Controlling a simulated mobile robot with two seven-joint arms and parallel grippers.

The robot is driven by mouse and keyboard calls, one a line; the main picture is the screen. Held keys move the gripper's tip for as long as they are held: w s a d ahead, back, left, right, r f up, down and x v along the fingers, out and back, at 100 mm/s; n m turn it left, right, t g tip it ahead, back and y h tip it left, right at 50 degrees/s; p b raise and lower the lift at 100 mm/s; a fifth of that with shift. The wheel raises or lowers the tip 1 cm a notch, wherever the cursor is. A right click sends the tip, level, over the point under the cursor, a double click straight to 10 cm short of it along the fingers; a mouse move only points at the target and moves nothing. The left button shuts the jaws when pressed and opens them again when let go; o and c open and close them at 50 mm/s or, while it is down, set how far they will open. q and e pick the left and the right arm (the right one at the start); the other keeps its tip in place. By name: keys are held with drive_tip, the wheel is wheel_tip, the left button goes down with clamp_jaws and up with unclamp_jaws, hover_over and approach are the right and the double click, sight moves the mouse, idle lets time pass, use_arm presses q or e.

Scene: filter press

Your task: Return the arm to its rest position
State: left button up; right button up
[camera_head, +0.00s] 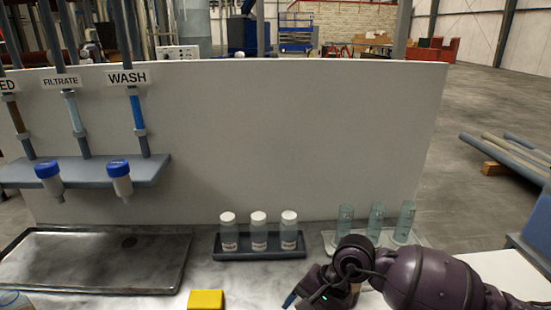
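My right arm comes in from the lower right, dark purple, over the front right of the bench. My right gripper (292,299) is at the bottom edge, pointing down and left, in front of the bottle tray. Its fingers are mostly hidden or cut off, so I cannot tell whether it is open or shut or holds anything. My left arm and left gripper are not in view.
A dark tray (262,255) holds three white-capped bottles (258,232). Behind my arm, a rack (330,242) holds three glass cylinders (376,222). A yellow block (206,299) lies in front. A metal tray (95,262) lies left, below blue-capped taps (118,175). A white panel (290,140) stands behind.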

drive_tip(key=s+a+r+m+t+y, duration=0.35)
drive_tip(key=a+r+m+y, duration=0.45)
drive_tip(key=r+m+y, duration=0.35)
drive_tip(key=w+d+r+m+t+y, duration=0.1)
drive_tip(key=w+d+r+m+t, duration=0.25)
drive_tip(key=m+t, duration=0.65)
drive_tip(key=d+f+m+t+h, duration=0.3)
drive_tip(key=d+m+h, duration=0.6)
drive_tip(key=m, duration=0.5)
drive_tip(key=d+f+m+t+h, duration=0.25)
drive_tip(key=d+m+h, duration=0.6)
drive_tip(key=m, duration=0.65)
drive_tip(key=s+d+f+m+g+h, duration=0.1)
drive_tip(key=s+d+f+m+g, duration=0.3)
drive_tip(key=s+f+m+g, duration=0.55)
drive_tip(key=s+d+f+m+g+h, duration=0.1)
drive_tip(key=s+d+f+m+g, duration=0.4)
drive_tip(key=s, duration=0.7)
drive_tip(key=w+f+t, duration=0.8)
drive_tip(key=f, duration=0.2)
drive_tip(key=shift+a+f+n+y, duration=0.3)
drive_tip(key=shift+a+f+y, duration=0.1)
drive_tip(key=shift+a, duration=0.05)
